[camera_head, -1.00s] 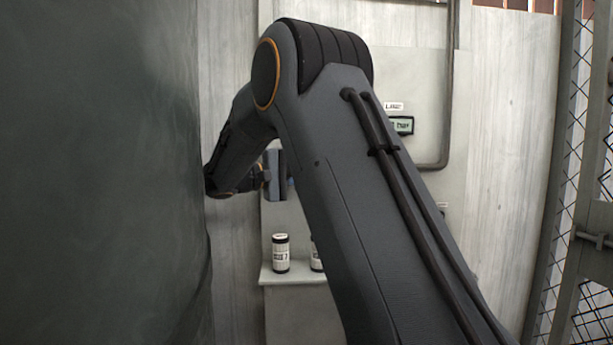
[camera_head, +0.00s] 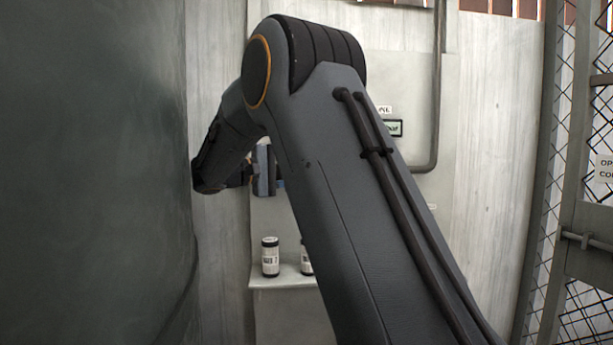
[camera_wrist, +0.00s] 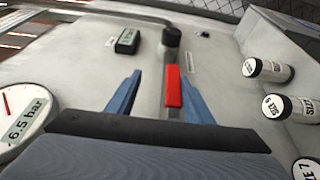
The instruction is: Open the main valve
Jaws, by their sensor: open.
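The valve has a red lever (camera_wrist: 173,88) on a dark round pivot (camera_wrist: 170,40), seen in the wrist view on the pale panel. My gripper (camera_wrist: 160,74) is open there, its two blue fingers spread. The red lever appears between the fingers, close to the right one. I cannot tell whether that finger touches it. In the head view my gripper (camera_head: 264,172) is in front of the panel, partly hidden behind my arm. The valve is hidden in that view.
A round gauge (camera_wrist: 22,118) reads 6.5 bar at the left of the wrist view. A small display (camera_wrist: 127,40) is beside the pivot. Labelled canisters (camera_wrist: 268,70) stand at the right; one (camera_head: 270,257) shows on a shelf (camera_head: 272,282). A dark green wall (camera_head: 90,170) is close on the left, mesh (camera_head: 585,250) on the right.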

